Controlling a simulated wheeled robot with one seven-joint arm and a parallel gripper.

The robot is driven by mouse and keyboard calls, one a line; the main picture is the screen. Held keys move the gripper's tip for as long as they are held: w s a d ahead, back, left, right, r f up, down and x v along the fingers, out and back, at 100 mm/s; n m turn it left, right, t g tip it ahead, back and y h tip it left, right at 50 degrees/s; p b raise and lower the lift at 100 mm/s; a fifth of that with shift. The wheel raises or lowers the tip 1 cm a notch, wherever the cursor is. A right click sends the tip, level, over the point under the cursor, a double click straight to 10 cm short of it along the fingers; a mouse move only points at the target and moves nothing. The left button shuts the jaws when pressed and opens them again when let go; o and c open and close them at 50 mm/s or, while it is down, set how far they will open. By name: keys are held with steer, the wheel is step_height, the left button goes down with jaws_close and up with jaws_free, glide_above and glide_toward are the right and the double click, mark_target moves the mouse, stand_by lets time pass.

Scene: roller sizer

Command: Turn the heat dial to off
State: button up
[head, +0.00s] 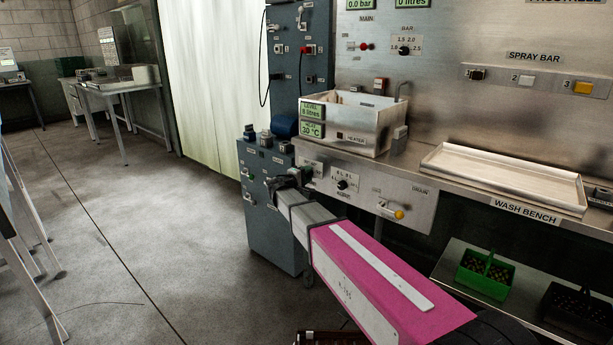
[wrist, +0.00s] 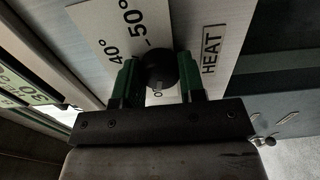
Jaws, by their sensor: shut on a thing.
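The heat dial (wrist: 160,70) is a round black knob on a pale panel, seen in the wrist view next to the label HEAT. The marks 40° and 50° show beyond it; another mark, starting with a letter like O, is mostly hidden under the knob. My gripper (wrist: 159,82) has its two green-lined fingers on either side of the knob and is shut on it. The way the dial points cannot be made out. In the head view my gripper (head: 290,180) is at the left end of the bench's front panel and hides the dial.
A second black knob (head: 342,184) is on the same panel, right of my gripper. A yellow-ended tap (head: 398,214) sticks out further right. A steel tank (head: 350,140) with green displays reading 8 litres and 30 °C stands above. A blue-grey cabinet (head: 262,225) stands close at left.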

steer(key=o, duration=0.9)
steer(key=shift+o, duration=0.2)
steer(key=shift+s, duration=0.1)
steer(key=v, duration=1)
steer(key=shift+s+a, duration=0.25)
steer(key=shift+a, duration=0.05)
steer(key=shift+d, duration=0.1)
